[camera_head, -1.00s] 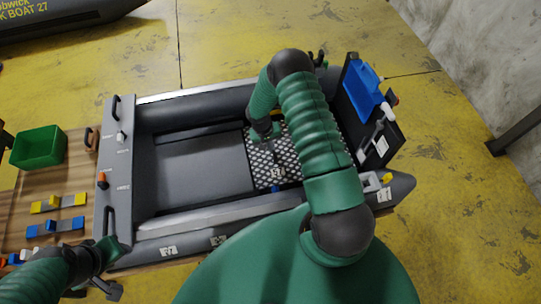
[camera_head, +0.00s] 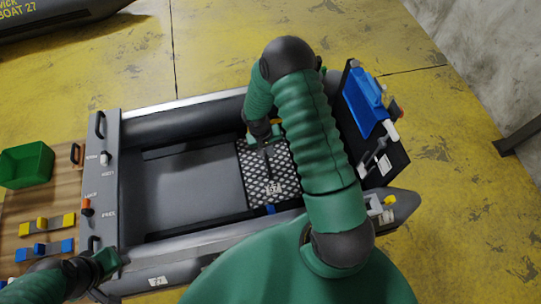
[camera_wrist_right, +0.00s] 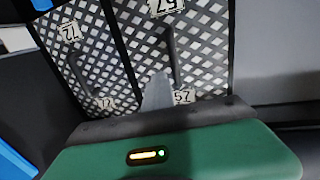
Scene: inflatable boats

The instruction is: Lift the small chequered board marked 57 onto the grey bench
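The small chequered board marked 57 (camera_head: 258,188) lies inside the boat, partly hidden by my right arm. In the right wrist view the 57 board (camera_wrist_right: 205,50) has a dark bar handle, and a chequered board marked 72 (camera_wrist_right: 75,35) lies beside it. My right gripper (camera_head: 264,146) is over the boards. A grey finger (camera_wrist_right: 157,92) shows close to the 57 board's handle; its grip is unclear. A grey bench-like crosspiece (camera_head: 101,190) with handles and switches spans the boat's left end. My left gripper (camera_head: 108,264) is at its near end, its fingers unclear.
A blue container (camera_head: 365,95) stands at the boat's right end. A green bin (camera_head: 27,165) and yellow and blue blocks (camera_head: 45,248) are on a wooden surface at left. The grey boat floor (camera_head: 190,185) left of the boards is clear.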

